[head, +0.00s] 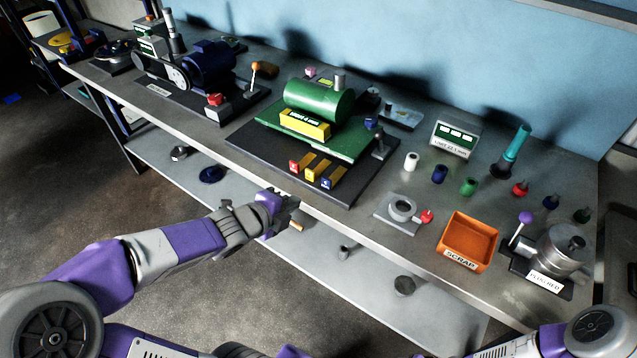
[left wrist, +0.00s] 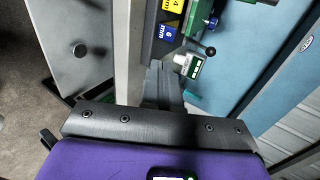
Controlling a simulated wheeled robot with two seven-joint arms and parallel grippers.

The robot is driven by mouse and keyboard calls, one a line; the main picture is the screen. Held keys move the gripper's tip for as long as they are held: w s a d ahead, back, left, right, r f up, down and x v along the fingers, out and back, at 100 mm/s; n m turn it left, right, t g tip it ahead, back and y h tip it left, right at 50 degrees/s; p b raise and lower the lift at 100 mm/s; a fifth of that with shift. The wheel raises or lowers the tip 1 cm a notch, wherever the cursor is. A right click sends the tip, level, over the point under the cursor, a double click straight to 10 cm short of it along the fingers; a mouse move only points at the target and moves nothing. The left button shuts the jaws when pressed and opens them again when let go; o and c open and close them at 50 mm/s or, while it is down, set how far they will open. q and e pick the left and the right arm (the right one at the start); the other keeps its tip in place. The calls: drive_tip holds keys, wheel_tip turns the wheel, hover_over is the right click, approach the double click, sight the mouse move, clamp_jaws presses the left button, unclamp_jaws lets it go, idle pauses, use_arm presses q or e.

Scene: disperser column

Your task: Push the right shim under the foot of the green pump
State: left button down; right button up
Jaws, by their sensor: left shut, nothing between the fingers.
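The green pump (head: 318,101) stands on a green plate (head: 275,132) over a dark base (head: 250,140). Three brass-coloured shims lie side by side at the front of the base, with red (head: 293,166), yellow (head: 311,175) and blue (head: 327,183) end blocks. In the left wrist view, the yellow block (left wrist: 173,5) reads 4 mm and the blue block (left wrist: 168,29) reads 6 mm. My left gripper (head: 296,201) is shut and empty, in front of the bench edge and apart from the shims. It also shows in the left wrist view (left wrist: 157,68). My right gripper is out of view.
A ring on a grey plate (head: 382,216) and an orange scrap bin (head: 493,240) stand to the right. A blue motor unit (head: 208,62) stands to the left. A post with a black knob (left wrist: 210,50) stands near the blue shim. A lower shelf (head: 330,275) lies below.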

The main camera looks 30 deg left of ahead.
use_arm(q)
drive_tip(key=w, duration=0.1)
drive_tip(key=b, duration=0.3)
approach(325, 182)
wheel_tip(325, 182, down, 3)
drive_tip(key=w, duration=0.4)
drive_tip(key=shift+w+d+f, duration=0.1)
drive_tip(key=shift+w+d, duration=0.15)
drive_tip(key=shift+w, duration=0.45)
